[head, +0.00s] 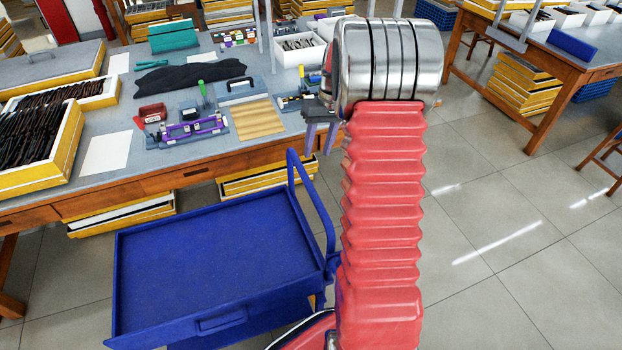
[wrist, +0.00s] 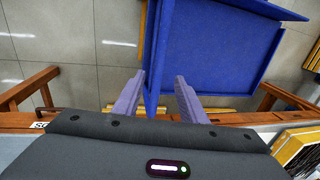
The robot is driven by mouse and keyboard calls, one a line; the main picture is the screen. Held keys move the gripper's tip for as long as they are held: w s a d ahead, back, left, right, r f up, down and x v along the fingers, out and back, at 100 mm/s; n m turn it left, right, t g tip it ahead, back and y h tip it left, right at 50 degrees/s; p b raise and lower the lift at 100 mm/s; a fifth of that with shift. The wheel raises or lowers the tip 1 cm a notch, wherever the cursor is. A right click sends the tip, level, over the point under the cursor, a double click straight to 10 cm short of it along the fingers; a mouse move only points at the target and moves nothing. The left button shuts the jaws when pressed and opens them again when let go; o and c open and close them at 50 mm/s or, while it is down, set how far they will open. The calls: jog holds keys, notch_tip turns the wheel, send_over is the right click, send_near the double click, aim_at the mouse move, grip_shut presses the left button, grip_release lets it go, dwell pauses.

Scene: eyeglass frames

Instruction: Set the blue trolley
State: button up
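The blue trolley (head: 205,250) stands on the floor in front of the workbench, with a flat rimmed top tray. Its raised handle (head: 313,205) stands at the tray's right side in the head view. My gripper (head: 319,148) hangs near the handle's upper end, its fingers pointing down. In the wrist view, the fingers (wrist: 160,98) are spread apart. The blue handle (wrist: 152,85) appears between them, nearer the left finger; I cannot tell whether it touches. The trolley's tray (wrist: 218,45) fills the upper middle there. My arm hides part of the area right of the trolley.
The workbench (head: 100,165) runs behind the trolley, carrying frame trays, tools and a purple fixture (head: 190,130). Yellow-sided trays (head: 120,215) are stacked beneath it. Another table (head: 560,60) stands at the right. The tiled floor (head: 490,210) between is open.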

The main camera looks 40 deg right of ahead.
aim_at(310, 182)
jog(key=f, duration=0.4)
jog(key=a+f, duration=0.1)
jog(key=f, duration=0.3)
jog(key=a+f, duration=0.1)
jog(key=f, duration=0.3)
jog(key=shift+w+a+f, duration=0.25)
jog(key=shift+w+f, duration=0.05)
jog(key=shift+f, duration=0.1)
jog(key=shift+c, duration=0.5)
grip_shut()
